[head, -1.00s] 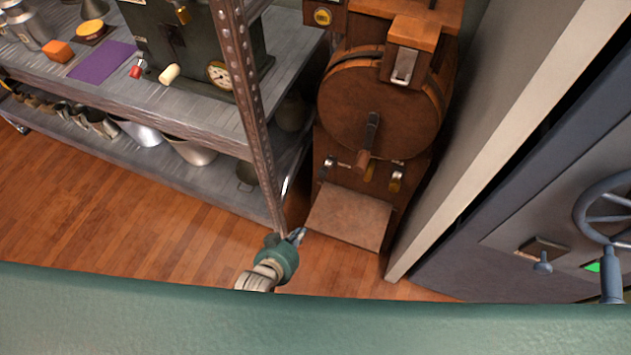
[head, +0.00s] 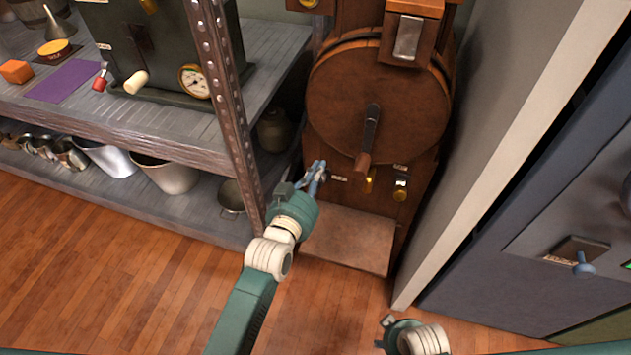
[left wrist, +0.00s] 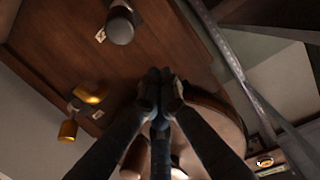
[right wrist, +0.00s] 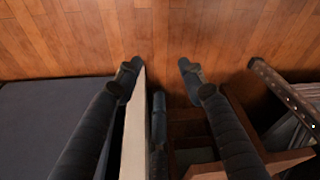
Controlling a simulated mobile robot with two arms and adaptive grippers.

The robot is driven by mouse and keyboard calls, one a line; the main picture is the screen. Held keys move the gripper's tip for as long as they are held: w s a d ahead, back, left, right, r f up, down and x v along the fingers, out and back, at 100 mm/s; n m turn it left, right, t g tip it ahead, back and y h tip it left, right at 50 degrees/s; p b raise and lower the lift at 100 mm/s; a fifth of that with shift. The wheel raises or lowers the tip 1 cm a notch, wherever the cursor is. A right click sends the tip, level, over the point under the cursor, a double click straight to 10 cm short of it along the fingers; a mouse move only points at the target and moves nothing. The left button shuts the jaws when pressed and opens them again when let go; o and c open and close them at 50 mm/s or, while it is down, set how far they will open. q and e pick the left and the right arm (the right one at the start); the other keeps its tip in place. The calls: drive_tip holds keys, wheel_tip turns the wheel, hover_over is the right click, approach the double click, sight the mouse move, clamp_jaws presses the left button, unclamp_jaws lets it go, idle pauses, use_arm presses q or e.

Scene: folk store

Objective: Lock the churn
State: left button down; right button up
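The churn (head: 340,105) is a brown wooden drum on a stand, with a dark crank (head: 371,130) on its front. Its lower panel has a brass knob (head: 371,181) in the middle and another brass fitting (head: 400,189) to the right; a dark silver knob (left wrist: 121,25) shows in the left wrist view. My left gripper (head: 317,172) is at the panel's left side, largely hiding that end. Its fingertips (left wrist: 161,82) are together, apart from the silver knob, with nothing visible between them. My right gripper (right wrist: 160,65) is open and empty, low in front of the churn.
A metal shelf post (head: 222,90) stands close left of my left gripper; the shelf holds a dark box with a gauge (head: 195,80). A pale wall edge (head: 490,140) and a grey safe-like door (head: 560,220) are at the right. Open wooden floor (head: 110,270) lies in front.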

use_arm(q)
drive_tip(key=shift+x, duration=1.1)
drive_tip(key=f, duration=0.1)
drive_tip(key=s+f+b, duration=0.1)
drive_tip(key=shift+a+f, duration=0.3)
drive_tip(key=shift+a, duration=0.1)
drive_tip(key=shift+s+a+f, duration=0.2)
drive_tip(key=shift+s+f, duration=0.15)
drive_tip(key=shift+f, duration=0.15)
use_arm(e)
drive_tip(key=shift+w+r, duration=0.25)
drive_tip(key=shift+r, duration=0.55)
drive_tip(key=shift+w+r, duration=0.2)
drive_tip(key=shift+r, duration=0.6)
drive_tip(key=shift+w+r, duration=0.25)
drive_tip(key=shift+r, duration=0.55)
